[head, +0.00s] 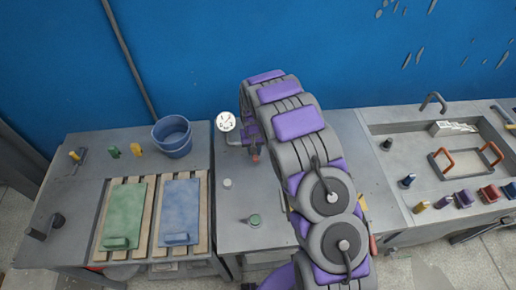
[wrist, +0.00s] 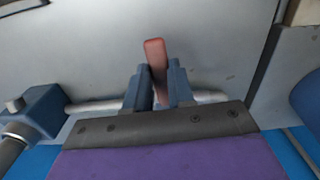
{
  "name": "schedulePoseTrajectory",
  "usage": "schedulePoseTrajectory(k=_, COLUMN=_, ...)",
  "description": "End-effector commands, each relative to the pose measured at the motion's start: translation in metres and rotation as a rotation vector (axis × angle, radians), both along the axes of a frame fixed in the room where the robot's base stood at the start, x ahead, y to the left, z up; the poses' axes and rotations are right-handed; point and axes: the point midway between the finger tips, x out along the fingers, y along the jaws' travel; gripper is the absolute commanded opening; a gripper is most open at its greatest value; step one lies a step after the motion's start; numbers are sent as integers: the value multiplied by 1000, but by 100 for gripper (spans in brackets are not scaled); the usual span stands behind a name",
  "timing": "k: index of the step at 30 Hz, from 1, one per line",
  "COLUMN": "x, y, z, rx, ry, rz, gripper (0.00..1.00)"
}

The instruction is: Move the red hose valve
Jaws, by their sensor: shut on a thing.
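The red hose valve's handle (wrist: 154,56) stands up between the two blue fingers of my gripper (wrist: 156,82) in the wrist view. The fingers are shut on it. Its lower part is hidden between the fingers. A grey pipe (wrist: 95,105) runs crosswise behind the fingers. In the head view, my own arm hides most of the gripper and valve; a small reddish bit (head: 255,157) shows below the purple part by the gauge (head: 226,121).
On the left bench are a blue bucket (head: 172,136), a green panel (head: 123,215) and a blue panel (head: 179,211) on wooden slats. On the right, a sink (head: 464,160) holds a frame with orange handles, and several coloured knobs line its front. A blue wall closes the back.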

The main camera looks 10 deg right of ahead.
Motion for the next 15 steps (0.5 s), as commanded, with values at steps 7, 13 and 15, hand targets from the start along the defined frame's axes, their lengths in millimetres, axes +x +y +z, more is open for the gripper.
schedulePoseTrajectory(k=7, x=2, y=6, z=1, rx=1, ry=-5, rz=-55, gripper=0)
schedulePoseTrajectory(k=13, x=2, y=7, z=1, rx=1, ry=-5, rz=-67, gripper=0)
schedulePoseTrajectory(k=15, x=2, y=7, z=1, rx=2, ry=-6, rz=-68, gripper=0)
